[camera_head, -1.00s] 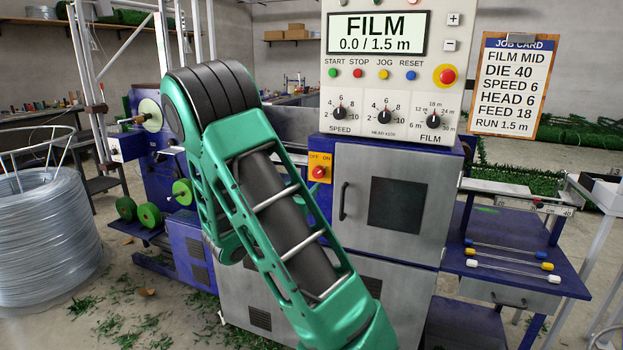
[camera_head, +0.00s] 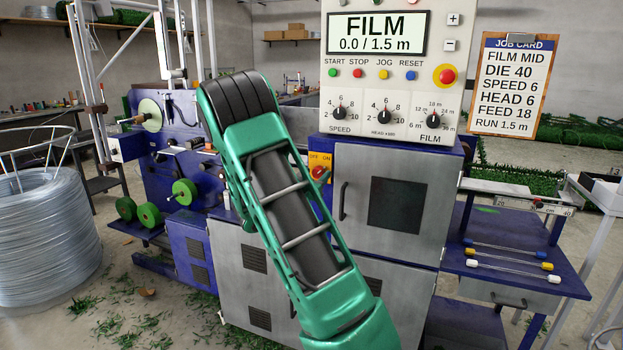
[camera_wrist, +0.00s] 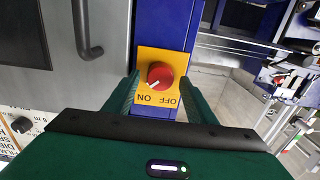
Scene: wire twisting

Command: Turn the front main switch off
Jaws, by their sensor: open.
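The main switch is a red knob (camera_wrist: 160,75) on a yellow plate (camera_wrist: 147,60) marked OFF and ON. In the wrist view it appears upside down, and the knob's white mark points toward ON. In the head view the red knob (camera_head: 319,172) shows just right of my arm, with part of its plate covered. My gripper (camera_wrist: 161,80) is open, its green fingers on either side of the knob in the wrist view. I cannot tell whether they touch it. My gripper is hidden behind my arm in the head view.
A grey cabinet door (camera_head: 385,205) with a dark handle (camera_head: 343,201) stands right of the switch. Above it is the control panel (camera_head: 390,70) with buttons and dials. A wire coil (camera_head: 45,240) stands at left, and a blue side table (camera_head: 510,262) at right.

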